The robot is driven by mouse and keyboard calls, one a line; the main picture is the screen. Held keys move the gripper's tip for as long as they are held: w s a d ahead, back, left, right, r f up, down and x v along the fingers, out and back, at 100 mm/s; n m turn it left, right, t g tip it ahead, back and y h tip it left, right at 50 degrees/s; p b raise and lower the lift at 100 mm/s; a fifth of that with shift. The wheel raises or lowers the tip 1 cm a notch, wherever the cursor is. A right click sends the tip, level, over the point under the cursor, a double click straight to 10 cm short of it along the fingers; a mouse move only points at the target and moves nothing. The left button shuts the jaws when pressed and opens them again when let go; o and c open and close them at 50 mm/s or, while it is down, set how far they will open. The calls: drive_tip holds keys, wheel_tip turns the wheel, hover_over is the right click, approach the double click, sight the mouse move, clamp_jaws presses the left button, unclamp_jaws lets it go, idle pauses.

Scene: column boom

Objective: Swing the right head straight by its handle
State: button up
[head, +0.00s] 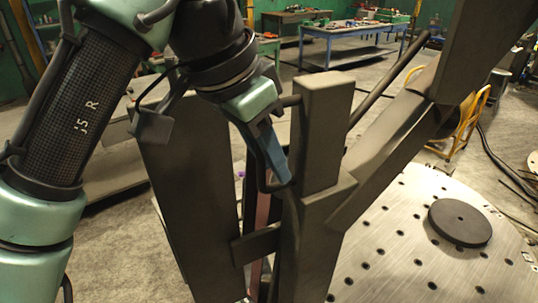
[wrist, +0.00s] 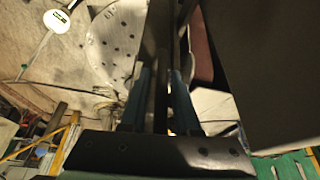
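A dark upright post (head: 322,130) with a slanted arm (head: 395,145) stands in the middle of the head view. A broad dark plate (head: 190,200) stands to its left. Which of these parts is the right head is not clear. My gripper (head: 275,182) points down between plate and post, its blue fingers close beside the post. In the wrist view my gripper (wrist: 162,90) has its two blue fingers apart, with a dark upright bar (wrist: 161,100), likely the handle, between them. Narrow gaps seem to show beside the bar; firm contact is not visible.
A round plate with holes (head: 400,240) lies at the right, carrying a dark disc (head: 460,222). A blue workbench (head: 350,30) stands at the back. A yellow frame (head: 470,125) stands behind the slanted arm. Room around the gripper is tight.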

clamp_jaws()
idle(1.1)
